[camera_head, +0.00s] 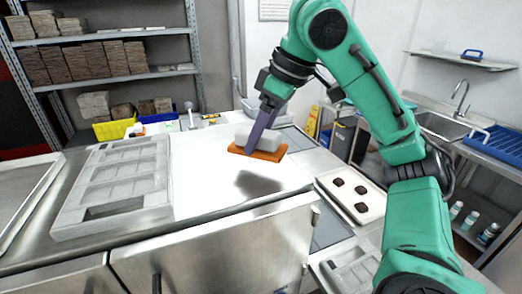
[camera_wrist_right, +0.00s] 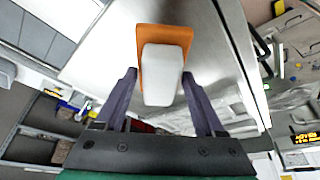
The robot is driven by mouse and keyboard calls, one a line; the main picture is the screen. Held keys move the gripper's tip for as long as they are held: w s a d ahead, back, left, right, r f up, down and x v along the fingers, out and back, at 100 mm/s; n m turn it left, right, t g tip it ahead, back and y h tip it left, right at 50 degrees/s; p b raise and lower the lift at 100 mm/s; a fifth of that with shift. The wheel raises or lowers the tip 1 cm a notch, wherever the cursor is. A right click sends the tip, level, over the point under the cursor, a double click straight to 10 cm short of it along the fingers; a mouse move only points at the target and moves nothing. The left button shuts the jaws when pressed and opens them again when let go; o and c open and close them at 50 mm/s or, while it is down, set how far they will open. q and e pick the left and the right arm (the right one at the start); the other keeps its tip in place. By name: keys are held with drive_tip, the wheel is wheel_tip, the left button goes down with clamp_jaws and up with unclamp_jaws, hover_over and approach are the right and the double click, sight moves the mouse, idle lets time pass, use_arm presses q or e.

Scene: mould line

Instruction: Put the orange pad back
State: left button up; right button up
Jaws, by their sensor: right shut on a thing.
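The orange pad (camera_head: 272,156) is a flat orange plate with a pale grey-white block (camera_head: 270,139) on top. My right gripper (camera_head: 256,141) is shut on it, with dark purple fingers on either side of the pale block. The pad hangs above the white counter top, with a dark shadow on the surface below and in front of it. In the right wrist view the orange plate (camera_wrist_right: 165,32) shows beyond the pale block (camera_wrist_right: 162,78), between the fingers of the right gripper (camera_wrist_right: 160,82). My left gripper is not in view.
A grey mould tray (camera_head: 72,222) lies on the counter left. A white tray (camera_head: 338,204) with several dark pieces is right of it. A yellow bin (camera_head: 115,129) and a blue bin (camera_head: 158,117) stand behind. The counter's middle is clear. A sink (camera_head: 440,124) is far right.

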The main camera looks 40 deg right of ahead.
sight(259, 151)
drive_tip(key=shift+w+f, duration=0.2)
drive_tip(key=shift+f, duration=0.3)
wheel_tip(259, 151, down, 3)
drive_tip(key=shift+w+r+b, duration=0.1)
drive_tip(key=shift+b, duration=0.4)
drive_tip(key=shift+f, duration=0.25)
drive_tip(key=o, duration=1.3)
